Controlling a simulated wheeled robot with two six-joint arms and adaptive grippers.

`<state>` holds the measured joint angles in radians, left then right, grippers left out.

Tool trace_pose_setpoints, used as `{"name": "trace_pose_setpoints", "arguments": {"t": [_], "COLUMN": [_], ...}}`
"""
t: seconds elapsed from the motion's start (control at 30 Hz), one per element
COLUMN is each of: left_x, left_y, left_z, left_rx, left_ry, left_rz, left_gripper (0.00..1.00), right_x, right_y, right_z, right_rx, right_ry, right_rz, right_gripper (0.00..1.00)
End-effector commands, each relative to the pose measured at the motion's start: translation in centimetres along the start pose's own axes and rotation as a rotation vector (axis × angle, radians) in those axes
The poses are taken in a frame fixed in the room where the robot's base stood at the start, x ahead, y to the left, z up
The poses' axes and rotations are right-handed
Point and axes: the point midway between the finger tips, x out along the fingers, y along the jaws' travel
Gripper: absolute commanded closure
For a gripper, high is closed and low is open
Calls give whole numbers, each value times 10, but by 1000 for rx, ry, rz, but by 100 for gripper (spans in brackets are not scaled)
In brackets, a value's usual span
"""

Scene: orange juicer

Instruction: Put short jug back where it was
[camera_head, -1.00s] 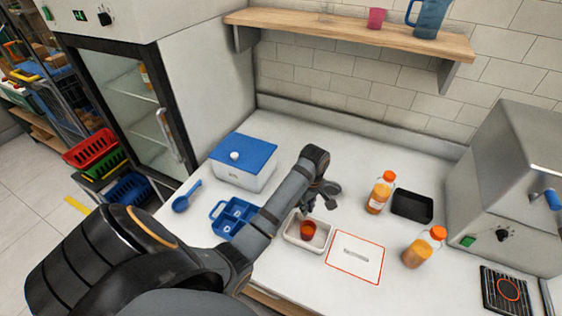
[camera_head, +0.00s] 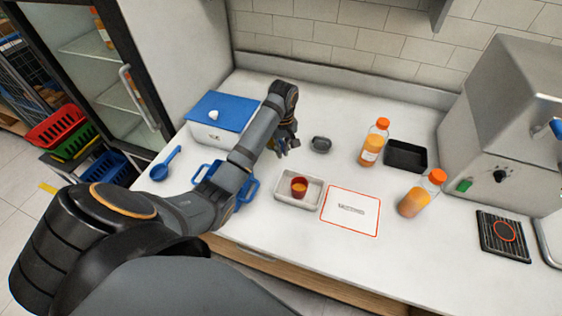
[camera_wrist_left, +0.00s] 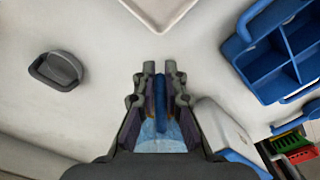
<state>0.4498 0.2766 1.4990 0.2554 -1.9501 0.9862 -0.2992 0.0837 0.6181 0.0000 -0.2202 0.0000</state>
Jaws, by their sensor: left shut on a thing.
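My left gripper (camera_head: 286,141) is over the counter between the blue-lidded box and a dark grey lid-like piece. In the left wrist view the left gripper (camera_wrist_left: 160,75) is shut on a thin blue upright part, apparently the handle of the short jug (camera_wrist_left: 161,104). A paler, see-through blue surface shows between the finger bases. The rest of the held thing is hidden by the gripper and, in the head view, by my arm. The white tray (camera_head: 284,203) holds a red cup (camera_head: 299,187) in front of the gripper. My right gripper is out of view.
The blue-lidded box (camera_head: 222,112) and blue divided caddy (camera_head: 250,190) are near the arm. The grey piece (camera_head: 320,145) lies close to the gripper. Two juice bottles (camera_head: 374,142) (camera_head: 422,194), a black tray (camera_head: 406,156) and the juicer machine (camera_head: 503,120) stand right.

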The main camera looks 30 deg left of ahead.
Motion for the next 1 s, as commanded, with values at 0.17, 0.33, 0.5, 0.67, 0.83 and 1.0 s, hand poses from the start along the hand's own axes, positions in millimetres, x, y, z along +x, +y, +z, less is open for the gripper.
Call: {"name": "trace_pose_setpoints", "arguments": {"t": [0.17,0.33,0.5,0.67,0.83,1.0], "left_x": [26,36,45,67,71,72], "left_y": [9,12,13,13,13,13], "left_z": [-22,-30,-33,-33,-33,-33], "left_rx": [-1,0,0,1,1,1], "left_ry": [-3,-1,-3,-2,1,0], "left_rz": [-2,0,-3,-2,0,0], "left_gripper": [100,100,100,100,100,100], "right_x": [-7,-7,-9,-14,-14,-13], "right_y": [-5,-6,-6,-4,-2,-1], "right_z": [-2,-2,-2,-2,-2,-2], "right_rx": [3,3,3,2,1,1], "right_ry": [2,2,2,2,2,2], "right_rz": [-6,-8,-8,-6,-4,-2], "right_gripper": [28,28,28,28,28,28]}}
